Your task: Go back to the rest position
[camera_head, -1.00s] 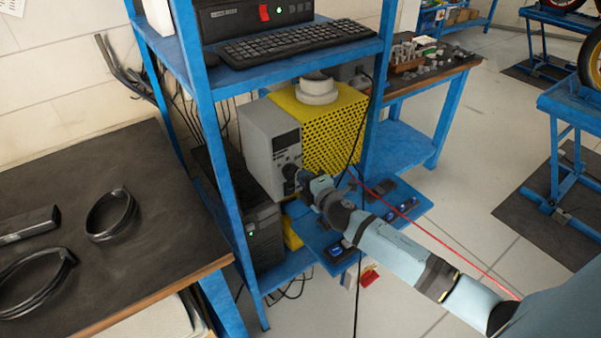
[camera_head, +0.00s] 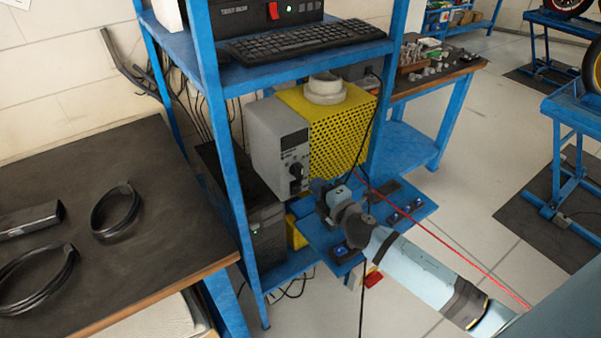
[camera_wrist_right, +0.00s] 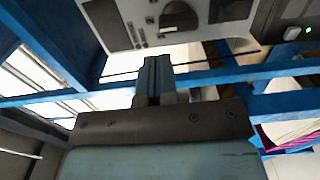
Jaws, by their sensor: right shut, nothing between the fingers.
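My right arm comes in from the lower right in the head view, and its gripper (camera_head: 322,188) is in front of the blue rack, just right of and below the grey control box. In the right wrist view the fingers of this gripper (camera_wrist_right: 153,75) are together with nothing between them. The grey control box (camera_head: 277,150) with its dark knob is attached to the yellow perforated housing (camera_head: 340,140). The box's panel also shows at the top of the right wrist view (camera_wrist_right: 165,22), apart from the fingers. My left gripper is not in view.
The blue rack (camera_head: 222,190) holds a keyboard (camera_head: 305,42) above the housing. A lower blue panel (camera_head: 410,205) with small devices sits close around my right gripper. A dark workbench (camera_head: 150,235) with cable loops stands at left. Open floor (camera_head: 480,200) lies to the right.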

